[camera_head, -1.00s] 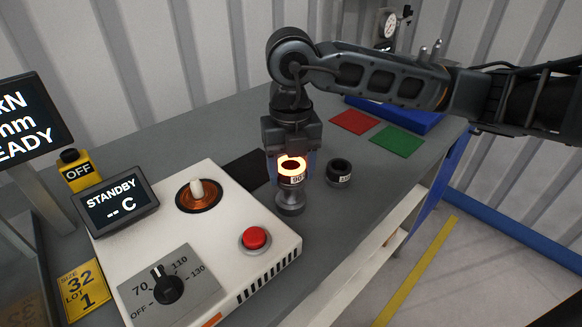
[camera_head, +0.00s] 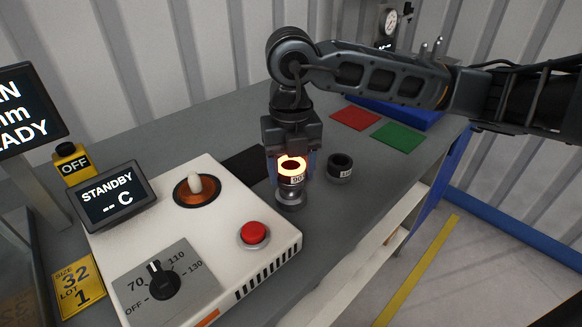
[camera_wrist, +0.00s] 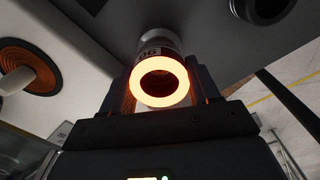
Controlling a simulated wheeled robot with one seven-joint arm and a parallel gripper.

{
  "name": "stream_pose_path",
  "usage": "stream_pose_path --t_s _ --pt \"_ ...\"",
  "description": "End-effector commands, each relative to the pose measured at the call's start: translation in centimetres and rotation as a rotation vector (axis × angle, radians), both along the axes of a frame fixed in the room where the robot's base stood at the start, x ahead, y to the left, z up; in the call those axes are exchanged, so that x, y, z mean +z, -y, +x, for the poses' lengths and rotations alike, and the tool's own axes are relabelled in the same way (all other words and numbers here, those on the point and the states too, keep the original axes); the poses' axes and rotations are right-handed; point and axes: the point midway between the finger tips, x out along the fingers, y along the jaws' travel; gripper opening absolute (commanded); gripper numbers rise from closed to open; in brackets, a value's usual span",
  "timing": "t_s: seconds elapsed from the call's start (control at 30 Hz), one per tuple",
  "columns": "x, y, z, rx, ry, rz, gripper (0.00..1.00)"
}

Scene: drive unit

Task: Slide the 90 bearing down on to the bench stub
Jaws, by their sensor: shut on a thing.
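The 90 bearing (camera_head: 292,170) glows orange at its top ring and carries a white label reading 90. My gripper (camera_head: 291,163) is shut on it, with fingers on either side. The bench stub (camera_head: 290,198) is a grey metal post directly below the bearing; only its lower part shows. The bearing sits over or at the top of the stub; I cannot tell how far it is around it. In the wrist view the glowing ring (camera_wrist: 160,82) lies between the fingers, with the grey stub (camera_wrist: 158,40) beyond it.
A second dark bearing (camera_head: 340,168) stands just right of the stub. The white heater (camera_head: 215,240), with a red button (camera_head: 254,234) and a dial, is at left. Its screen (camera_head: 108,195) reads STANDBY. Red (camera_head: 355,119) and green (camera_head: 398,137) mats lie behind.

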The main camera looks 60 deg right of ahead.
Motion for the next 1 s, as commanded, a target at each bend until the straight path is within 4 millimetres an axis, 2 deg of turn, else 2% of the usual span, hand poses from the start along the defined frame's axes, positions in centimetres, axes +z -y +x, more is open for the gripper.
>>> stream_pose_path --t_s 0.83,0.97,1.0 --pt "-2.5 0.0 0.0 0.000 0.001 -0.001 0.29" --pt "-2.3 0.0 0.0 0.000 0.000 0.000 0.29" --pt "-2.3 0.0 0.0 0.000 0.000 0.000 0.61"
